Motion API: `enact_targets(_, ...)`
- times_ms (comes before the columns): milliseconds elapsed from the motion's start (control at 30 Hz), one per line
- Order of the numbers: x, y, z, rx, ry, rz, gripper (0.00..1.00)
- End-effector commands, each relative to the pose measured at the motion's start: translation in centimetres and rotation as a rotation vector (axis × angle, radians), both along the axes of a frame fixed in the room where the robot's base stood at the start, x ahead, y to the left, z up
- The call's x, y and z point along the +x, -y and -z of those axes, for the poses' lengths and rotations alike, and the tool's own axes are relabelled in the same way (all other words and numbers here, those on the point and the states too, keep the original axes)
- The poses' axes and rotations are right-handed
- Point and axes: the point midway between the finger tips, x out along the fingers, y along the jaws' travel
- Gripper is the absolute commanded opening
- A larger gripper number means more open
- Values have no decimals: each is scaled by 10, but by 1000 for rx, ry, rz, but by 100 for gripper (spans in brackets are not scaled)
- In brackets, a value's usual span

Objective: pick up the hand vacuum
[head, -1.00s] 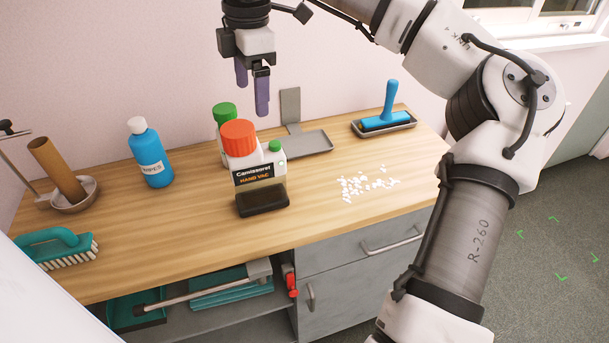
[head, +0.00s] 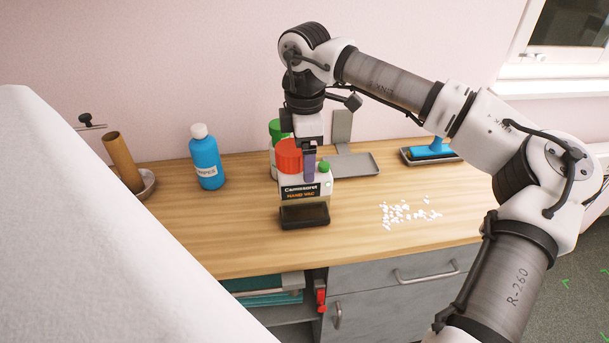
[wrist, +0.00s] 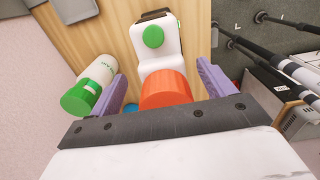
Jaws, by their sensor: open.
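The hand vacuum (head: 304,191) stands upright on the wooden counter. It has a white body, an orange-red cap, a small green button and a dark front window under a "HAND VAC" label. My gripper (head: 308,172) is directly above it, pointing down, with a purple finger overlapping the body in the head view. In the wrist view, my open gripper (wrist: 162,74) has one purple finger on each side of the orange cap, and the vacuum (wrist: 160,55) lies between them. I cannot tell whether the fingers touch it.
A green-capped white bottle (wrist: 90,85) stands close outside the left finger in the wrist view. A blue wipes bottle (head: 206,160) is to the left, a grey dustpan (head: 355,165) behind right, and white crumbs (head: 405,212) lie on clear counter to the right.

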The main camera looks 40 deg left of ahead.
Motion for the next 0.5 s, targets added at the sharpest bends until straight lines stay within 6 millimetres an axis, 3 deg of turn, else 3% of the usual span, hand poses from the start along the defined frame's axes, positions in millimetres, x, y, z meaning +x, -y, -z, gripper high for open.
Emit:
enact_targets(233, -3, 1, 29, 1, -2, 0, 82)
enact_targets(500, -2, 0, 36, 2, 3, 0, 82)
